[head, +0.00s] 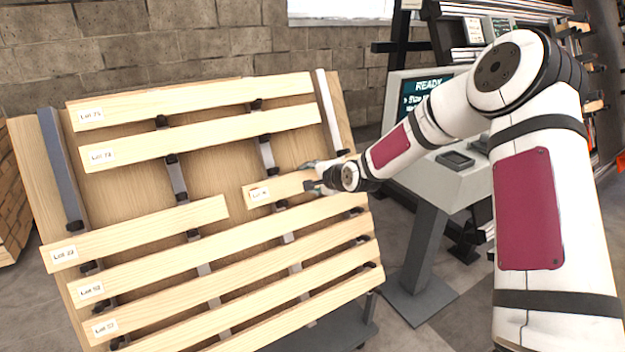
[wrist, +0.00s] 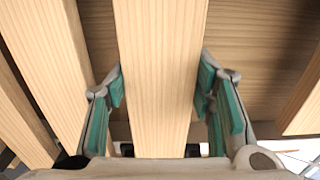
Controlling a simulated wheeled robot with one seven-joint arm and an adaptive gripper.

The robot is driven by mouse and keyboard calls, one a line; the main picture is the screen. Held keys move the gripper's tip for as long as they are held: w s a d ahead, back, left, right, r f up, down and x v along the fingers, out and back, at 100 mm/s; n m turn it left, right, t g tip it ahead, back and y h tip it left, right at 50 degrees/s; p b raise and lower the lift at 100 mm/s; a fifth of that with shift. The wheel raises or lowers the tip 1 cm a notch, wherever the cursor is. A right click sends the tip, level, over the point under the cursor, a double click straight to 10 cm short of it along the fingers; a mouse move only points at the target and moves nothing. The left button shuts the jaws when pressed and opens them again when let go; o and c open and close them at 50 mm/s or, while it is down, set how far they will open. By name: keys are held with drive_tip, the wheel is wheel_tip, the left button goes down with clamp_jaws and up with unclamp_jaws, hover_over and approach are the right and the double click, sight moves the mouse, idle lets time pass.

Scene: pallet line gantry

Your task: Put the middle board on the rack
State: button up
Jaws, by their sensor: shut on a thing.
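My gripper (head: 318,182) is shut on a short pale board (head: 285,187) with a white label at its left end. The board lies about level with the other boards, right of centre on the slanted rack (head: 215,165). In the wrist view this board (wrist: 160,70) runs lengthwise between the teal finger pads of my gripper (wrist: 160,90). A black peg shows just below the board; I cannot tell whether the board rests on it.
Two long boards (head: 200,100) sit above the held one, and several (head: 230,240) sit below. Another short board (head: 140,232) is to the lower left, with bare panel between. A console with a lit screen (head: 422,90) stands close behind my arm at right.

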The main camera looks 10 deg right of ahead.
drive_tip(key=shift+w+f, duration=0.1)
drive_tip(key=shift+w, duration=0.15)
idle(0.6)
drive_tip(key=shift+s+f, duration=0.1)
idle(0.5)
drive_tip(key=o, duration=1.4)
drive_tip(key=shift+s, duration=0.1)
drive_tip(key=v, duration=1.1)
drive_tip(key=shift+s+d+r, duration=0.1)
drive_tip(key=shift+s+r, duration=0.1)
drive_tip(key=shift+s, duration=0.15)
